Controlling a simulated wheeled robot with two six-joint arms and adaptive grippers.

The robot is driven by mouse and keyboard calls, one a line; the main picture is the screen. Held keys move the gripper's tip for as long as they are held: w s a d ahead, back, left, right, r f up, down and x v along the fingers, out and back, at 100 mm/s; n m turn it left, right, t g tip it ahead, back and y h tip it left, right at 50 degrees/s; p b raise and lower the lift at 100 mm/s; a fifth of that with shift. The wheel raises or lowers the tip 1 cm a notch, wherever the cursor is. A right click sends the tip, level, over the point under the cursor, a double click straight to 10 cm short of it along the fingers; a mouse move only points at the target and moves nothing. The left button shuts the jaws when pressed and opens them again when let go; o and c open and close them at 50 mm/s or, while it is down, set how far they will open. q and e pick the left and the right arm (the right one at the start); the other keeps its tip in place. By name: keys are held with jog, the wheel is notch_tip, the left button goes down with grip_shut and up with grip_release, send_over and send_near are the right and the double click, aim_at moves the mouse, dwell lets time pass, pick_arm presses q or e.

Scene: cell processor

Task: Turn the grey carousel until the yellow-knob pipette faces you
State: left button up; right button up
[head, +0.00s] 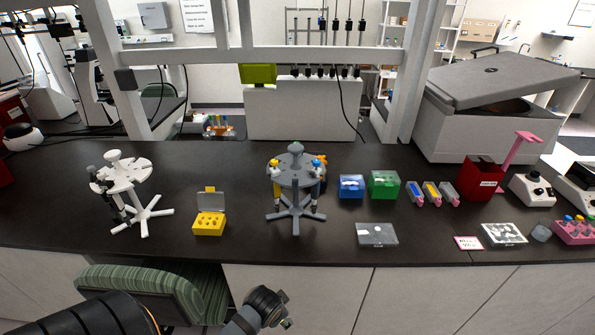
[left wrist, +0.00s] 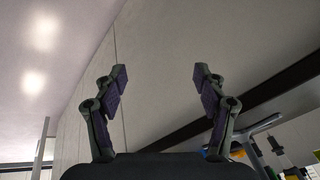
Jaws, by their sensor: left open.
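The grey carousel (head: 298,180) stands upright on the dark bench near the middle of the head view. Pipettes hang around its disc. A yellow knob (head: 276,163) is at its left side, a blue knob (head: 316,162) at its front right, and orange shows behind on the right. My left gripper (head: 284,310) is below and in front of the bench edge, well apart from the carousel. In the left wrist view the left gripper (left wrist: 160,75) has its fingers spread with nothing between them. My right gripper is not in view.
A white carousel (head: 123,180) with dark pipettes stands at the left. A yellow tip box (head: 209,222) with its lid up sits left of the grey carousel. Blue (head: 351,187) and green (head: 384,184) boxes stand at its right. A green striped chair (head: 150,285) is before the bench.

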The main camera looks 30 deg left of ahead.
pick_arm(q)
jog(key=w+a+r+m+t+y, duration=0.1)
jog(key=w+a+r+m+t, duration=0.2)
jog(key=w+r+m, duration=0.3)
jog(key=w+a+r+m+t+y, duration=0.2)
jog(key=w+r+m, duration=0.4)
jog(key=r, duration=0.5)
jog(key=w+a+r+m+t+y, duration=0.2)
jog(key=w+a+r+m+t, duration=0.2)
jog(key=w+r+m, duration=0.2)
jog(key=shift+w+a+r+m, duration=0.15)
jog(key=shift+w+r+m, duration=0.05)
jog(key=shift+r+m, duration=0.45)
jog(key=shift+w+a+r+m, duration=0.1)
jog(key=shift+w+r+m, duration=0.1)
jog(key=shift+r+m, duration=0.4)
jog(key=m+t, duration=0.3)
jog(key=m, duration=0.4)
send_near(294, 152)
jog(key=w, duration=0.2)
jog(key=shift+w+a+y+p, duration=0.3)
jog(key=shift+w+a+p, duration=0.1)
jog(key=shift+a, duration=0.1)
jog(key=p+x, duration=0.2)
jog(key=x, duration=0.7)
jog(key=shift+w, duration=0.35)
grip_shut()
